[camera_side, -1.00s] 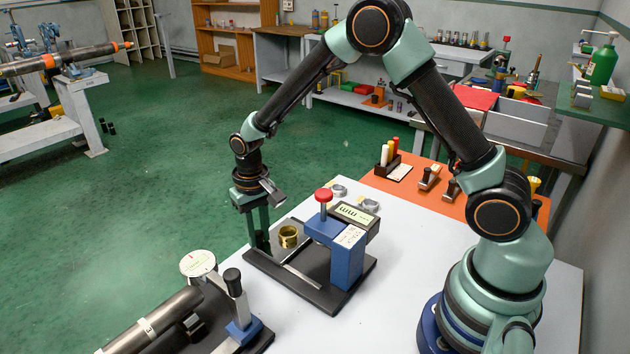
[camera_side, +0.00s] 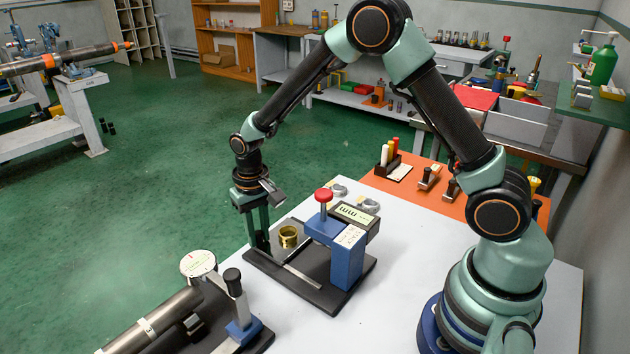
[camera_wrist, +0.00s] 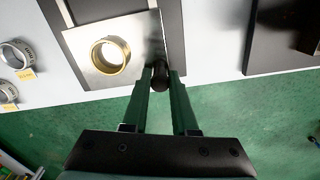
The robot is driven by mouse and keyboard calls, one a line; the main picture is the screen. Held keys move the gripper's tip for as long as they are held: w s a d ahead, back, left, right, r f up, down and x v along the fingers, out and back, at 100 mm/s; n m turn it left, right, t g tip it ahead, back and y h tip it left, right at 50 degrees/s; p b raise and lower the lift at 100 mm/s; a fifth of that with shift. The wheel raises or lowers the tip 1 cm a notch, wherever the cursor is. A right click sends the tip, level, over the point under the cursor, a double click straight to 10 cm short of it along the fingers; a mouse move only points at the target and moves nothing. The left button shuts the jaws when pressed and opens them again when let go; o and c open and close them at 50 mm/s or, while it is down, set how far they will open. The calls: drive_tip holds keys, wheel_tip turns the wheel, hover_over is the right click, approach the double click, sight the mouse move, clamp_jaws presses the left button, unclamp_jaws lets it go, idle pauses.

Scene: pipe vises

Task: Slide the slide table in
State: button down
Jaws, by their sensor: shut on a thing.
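The slide table (camera_wrist: 88,58) is a bare metal plate on the dark base (camera_side: 322,298) of a blue press-like fixture (camera_side: 347,262). A brass ring (camera_side: 288,236) sits on the plate; it also shows in the wrist view (camera_wrist: 110,55). The plate lies toward the base's outer left end, out from under the blue head with its red knob (camera_side: 324,195). My gripper (camera_side: 263,248) points down at the plate's outer edge. In the wrist view my gripper (camera_wrist: 160,75) is shut on the black handle (camera_wrist: 160,80) at the plate's corner.
A pipe vise with a dark pipe (camera_side: 160,318) and a round dial (camera_side: 198,263) stands at the front left. Grey clamp rings (camera_side: 368,204) lie on the white table behind the fixture. An orange mat (camera_side: 420,195) holds small tools. White table (camera_side: 400,262) is clear right of the fixture.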

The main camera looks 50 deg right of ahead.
sight(276, 254)
drive_tip(key=shift+r, duration=0.1)
drive_tip(key=shift+s, duration=2.45)
drive_tip(key=c, duration=0.7)
unclamp_jaws()
drive_tip(key=shift+r, duration=0.1)
wheel_tip(276, 254, up, 12)
